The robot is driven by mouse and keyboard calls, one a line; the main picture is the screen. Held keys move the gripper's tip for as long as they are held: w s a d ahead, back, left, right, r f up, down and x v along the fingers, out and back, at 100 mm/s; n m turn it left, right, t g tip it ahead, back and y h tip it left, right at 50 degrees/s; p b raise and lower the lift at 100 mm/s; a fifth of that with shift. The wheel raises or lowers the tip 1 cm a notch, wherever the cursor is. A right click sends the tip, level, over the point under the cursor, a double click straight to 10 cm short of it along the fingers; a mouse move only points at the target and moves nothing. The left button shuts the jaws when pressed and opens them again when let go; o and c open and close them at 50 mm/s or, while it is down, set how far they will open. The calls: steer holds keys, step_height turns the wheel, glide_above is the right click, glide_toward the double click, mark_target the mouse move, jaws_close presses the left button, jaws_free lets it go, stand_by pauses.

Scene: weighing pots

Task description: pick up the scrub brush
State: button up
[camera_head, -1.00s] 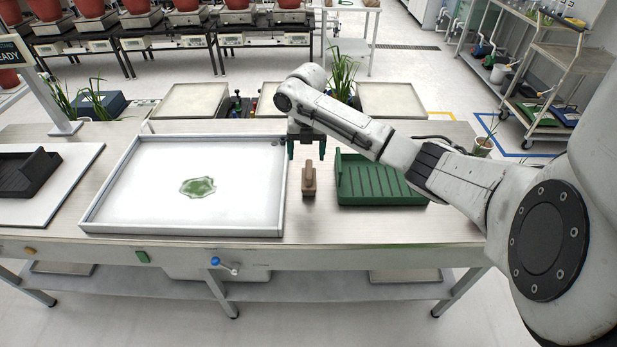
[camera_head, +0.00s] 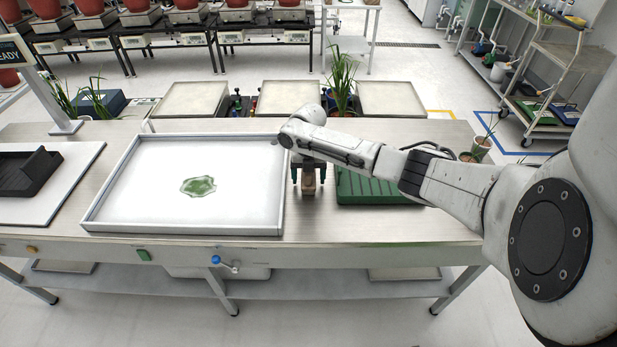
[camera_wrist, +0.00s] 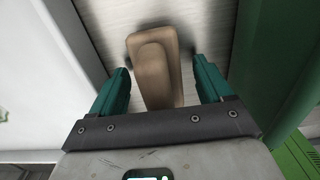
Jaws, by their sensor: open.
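The scrub brush (camera_head: 308,184) is a small brown block on the metal bench, between the white tray and the green ribbed tray. In the wrist view the brush (camera_wrist: 156,68) shows its tan top, slightly tilted in the picture, between the two green fingers. My gripper (camera_head: 308,188) is open and lowered over the brush, one finger on each side. In the wrist view the gripper (camera_wrist: 165,88) shows a gap between the brush and each finger, wider on the right. The brush's underside is hidden.
The white tray (camera_head: 283,190) with a green patch (camera_head: 198,186) inside stands close on the left. The green ribbed tray (camera_head: 375,190) stands close on the right, partly behind my arm. The bench in front of the brush is clear.

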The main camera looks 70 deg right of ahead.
steer(key=c, duration=1.2)
steer(key=shift+r, duration=0.3)
step_height(320, 180, up, 2)
steer(key=shift+r+b, duration=0.1)
steer(key=shift+b, duration=0.2)
steer(key=s+a+r+b, duration=0.1)
steer(key=s+a+r, duration=0.1)
steer(key=s+r, duration=0.8)
steer(key=s, duration=0.4)
steer(key=shift+r, duration=0.15)
steer(key=shift+w, duration=0.1)
